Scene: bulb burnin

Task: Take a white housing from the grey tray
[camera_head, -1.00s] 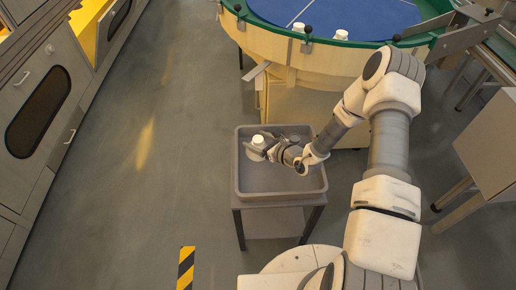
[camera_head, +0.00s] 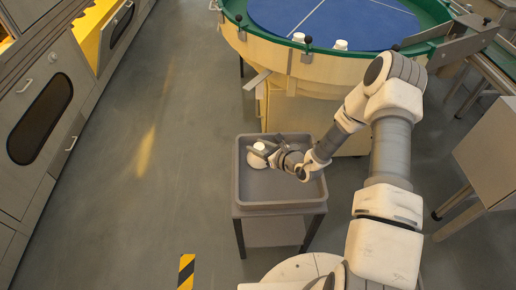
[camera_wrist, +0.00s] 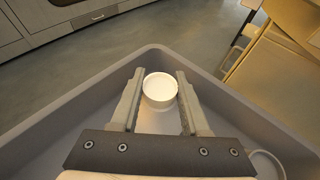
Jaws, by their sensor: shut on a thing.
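The grey tray (camera_head: 238,190) stands on a small low stand in the middle of the head view. My gripper (camera_head: 263,150) is at the tray's left part, within its outline. In the wrist view, my gripper (camera_wrist: 159,88) has its two fingers on either side of a white housing (camera_wrist: 160,92) and is shut on it. The housing's round rim faces the wrist camera, and a paler part shows below it. The housing also shows in the head view (camera_head: 259,146). Another pale round thing (camera_wrist: 268,166), partly cut off, is at the wrist view's lower right.
A round table (camera_head: 290,65) with a green rim and blue top stands behind the tray, with white pieces (camera_head: 341,44) at its edge. Grey cabinets (camera_head: 40,130) line the left. Open floor lies between them and the tray.

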